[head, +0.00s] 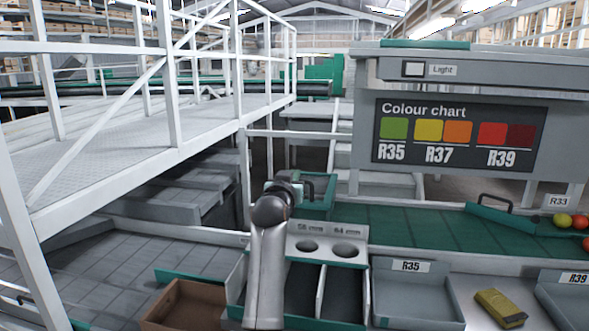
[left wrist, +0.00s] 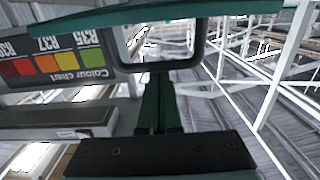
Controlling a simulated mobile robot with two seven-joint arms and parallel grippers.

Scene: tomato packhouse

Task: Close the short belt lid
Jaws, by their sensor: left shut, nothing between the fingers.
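A teal lid (head: 323,203) stands at the left end of the green belt in the head view, close beside my left gripper (head: 298,187). I take it for the short belt lid. In the left wrist view a teal panel edge (left wrist: 150,14) crosses the top, with a dark loop handle (left wrist: 198,45) below it. My left gripper (left wrist: 160,78) is shut and empty, its fingertips at the handle's lower bar. I cannot tell whether they touch it. My arm hides part of the lid in the head view. My right gripper is not in view.
A teal flap with a black handle (head: 497,199) lies across the green belt (head: 410,226) on the right, near several tomatoes (head: 562,220). A sizing plate (head: 328,232), grey trays (head: 415,300) and a brown box (head: 187,305) stand in front. White railings (head: 170,85) rise at left.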

